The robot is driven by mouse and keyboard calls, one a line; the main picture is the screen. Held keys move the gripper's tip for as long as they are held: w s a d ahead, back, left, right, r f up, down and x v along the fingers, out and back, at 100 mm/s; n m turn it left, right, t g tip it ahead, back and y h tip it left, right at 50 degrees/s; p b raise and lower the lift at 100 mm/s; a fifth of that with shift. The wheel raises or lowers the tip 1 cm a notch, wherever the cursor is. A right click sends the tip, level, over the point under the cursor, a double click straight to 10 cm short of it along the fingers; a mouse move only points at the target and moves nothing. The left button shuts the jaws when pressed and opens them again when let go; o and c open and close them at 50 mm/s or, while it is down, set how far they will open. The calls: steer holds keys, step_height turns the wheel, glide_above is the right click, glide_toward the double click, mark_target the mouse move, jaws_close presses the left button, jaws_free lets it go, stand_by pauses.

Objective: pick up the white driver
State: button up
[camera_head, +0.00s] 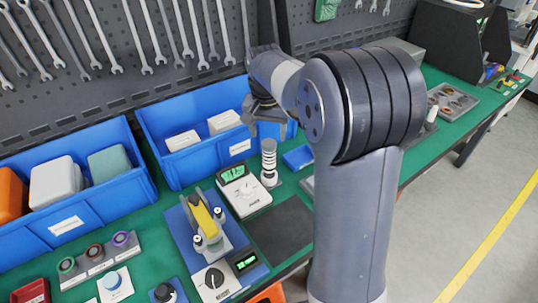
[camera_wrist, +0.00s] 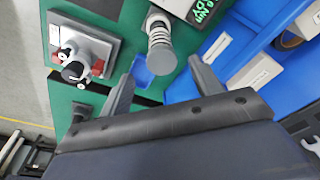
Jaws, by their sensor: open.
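I cannot tell for sure which thing is the white driver. A likely one is the upright, white and grey ribbed cylinder (camera_head: 268,158) on a small dark base beside the white meter (camera_head: 243,190). What appears to be the same cylinder shows in the wrist view (camera_wrist: 160,45), beyond and between my fingertips, apart from them. My gripper (camera_wrist: 160,70) is open and empty. In the head view my gripper (camera_head: 264,112) is over the right part of the middle blue bin, partly hidden by my arm.
The middle blue bin (camera_head: 165,125) holds pale boxes; the left blue bin (camera_head: 100,205) holds orange, white and teal ones. A yellow-handled fixture (camera_head: 205,220) stands in front. A small blue block (camera_head: 298,157) lies right of the cylinder. Wrenches hang on the pegboard (camera_head: 110,100) behind.

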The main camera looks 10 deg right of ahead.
mark_target(269, 153)
steer(key=f, duration=0.3)
steer(key=w+f, duration=0.1)
steer(key=f, duration=0.3)
steer(key=f+p, duration=0.1)
steer(key=f, duration=0.2)
steer(key=shift+w+d+f, duration=0.25)
steer(key=shift+w+d, duration=0.1)
steer(key=shift+d, duration=0.05)
steer(key=shift+c, duration=0.5)
steer(key=shift+r, duration=0.1)
steer(key=c, duration=1.1)
